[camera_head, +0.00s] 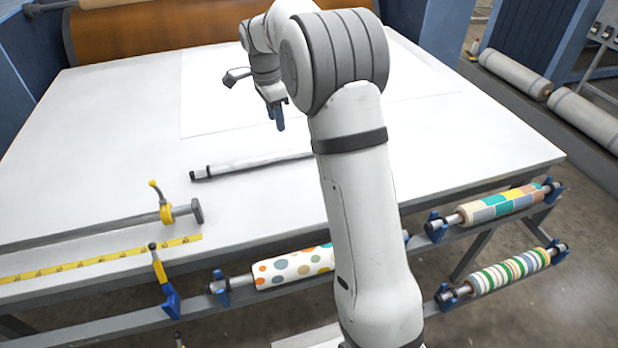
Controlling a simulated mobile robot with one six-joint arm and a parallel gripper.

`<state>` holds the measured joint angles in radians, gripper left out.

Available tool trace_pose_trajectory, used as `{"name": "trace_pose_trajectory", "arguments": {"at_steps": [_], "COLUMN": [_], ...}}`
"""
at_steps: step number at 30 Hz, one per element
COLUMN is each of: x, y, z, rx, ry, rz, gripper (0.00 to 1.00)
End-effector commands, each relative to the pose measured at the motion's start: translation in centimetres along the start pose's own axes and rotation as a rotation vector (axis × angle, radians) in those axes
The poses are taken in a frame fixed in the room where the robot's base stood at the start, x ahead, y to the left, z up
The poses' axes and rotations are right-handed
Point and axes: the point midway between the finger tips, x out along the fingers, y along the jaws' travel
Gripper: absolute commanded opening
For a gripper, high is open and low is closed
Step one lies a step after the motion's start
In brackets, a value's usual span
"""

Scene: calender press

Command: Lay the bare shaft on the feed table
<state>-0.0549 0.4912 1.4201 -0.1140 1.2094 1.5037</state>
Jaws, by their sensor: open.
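The bare shaft (262,164) is a slim pale grey rod with a dark left end. It lies on the white feed table (90,150), roughly parallel to the front edge, and its right end is hidden behind my arm. My gripper (279,124) is open and empty. It points down over the table, beyond the shaft in the picture and apart from it.
A large pale sheet (215,95) lies on the table. A bar with a yellow-handled clamp (167,209) and a yellow measuring tape (100,260) lie at the left front. Patterned rolls, dotted (290,267), checked (500,205) and striped (505,272), hang along the front.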

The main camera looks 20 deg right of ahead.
Motion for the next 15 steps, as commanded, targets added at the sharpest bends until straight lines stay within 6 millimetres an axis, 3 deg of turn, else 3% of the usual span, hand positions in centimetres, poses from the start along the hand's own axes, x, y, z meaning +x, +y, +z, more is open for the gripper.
{"name": "trace_pose_trajectory", "arguments": {"at_steps": [1,6,10,15], "x": [-1.7,-5.0,-6.5,-6.8], "y": [1.9,8.8,14.4,21.9], "z": [-0.1,0.3,0.8,1.7], "rx": [-0.068,-0.356,-0.574,-0.859], "ry": [-0.003,-0.005,0.006,0.038], "rz": [-0.02,-0.079,-0.126,-0.186], "gripper": [0.42,0.42,0.42,0.42]}}
